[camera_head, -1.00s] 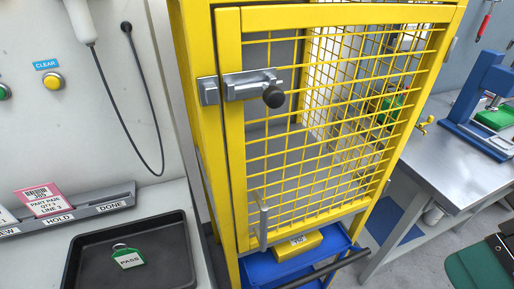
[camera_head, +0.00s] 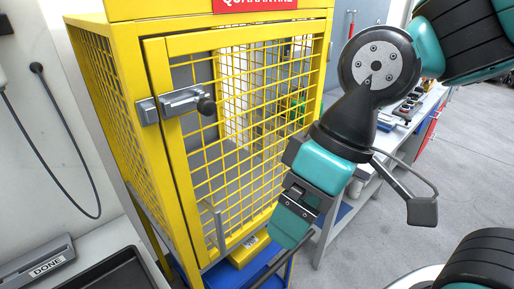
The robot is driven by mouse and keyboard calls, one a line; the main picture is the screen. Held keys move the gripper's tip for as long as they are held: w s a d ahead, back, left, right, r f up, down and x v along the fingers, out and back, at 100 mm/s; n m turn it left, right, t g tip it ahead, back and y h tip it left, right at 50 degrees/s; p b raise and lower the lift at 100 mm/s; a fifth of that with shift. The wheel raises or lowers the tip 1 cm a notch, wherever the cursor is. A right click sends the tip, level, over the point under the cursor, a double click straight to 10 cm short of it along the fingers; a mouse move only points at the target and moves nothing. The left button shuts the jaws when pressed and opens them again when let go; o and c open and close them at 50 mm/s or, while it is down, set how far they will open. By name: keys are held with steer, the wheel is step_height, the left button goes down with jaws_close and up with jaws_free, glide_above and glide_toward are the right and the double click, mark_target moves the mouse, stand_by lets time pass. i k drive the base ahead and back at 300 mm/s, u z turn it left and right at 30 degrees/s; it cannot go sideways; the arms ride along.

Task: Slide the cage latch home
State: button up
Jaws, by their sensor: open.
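The yellow mesh cage (camera_head: 107,100) stands left of centre, and its mesh door (camera_head: 158,70) looks closed or nearly so against the left post. The grey metal latch (camera_head: 180,101) sits across the door's upper left edge, with a dark round knob (camera_head: 206,105) at its right end. A grey keep plate (camera_head: 148,111) is on the post to its left. I cannot tell whether the bolt reaches into the keep. My gripper (camera_head: 287,212) is open and appears empty, in front of the cage's lower right, well below and right of the knob. Its fingertips are partly hidden.
A door handle (camera_head: 219,229) stands upright low on the door. A yellow box (camera_head: 249,249) is in a blue bin below. A workbench is behind my arm. A black tray (camera_head: 118,272) and a DONE rack (camera_head: 38,266) are at lower left. Space before the latch is clear.

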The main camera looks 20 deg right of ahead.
mark_target(206, 106)
steer(key=z, duration=2.25)
steer(key=k, duration=1.05)
steer(key=u, duration=1.3)
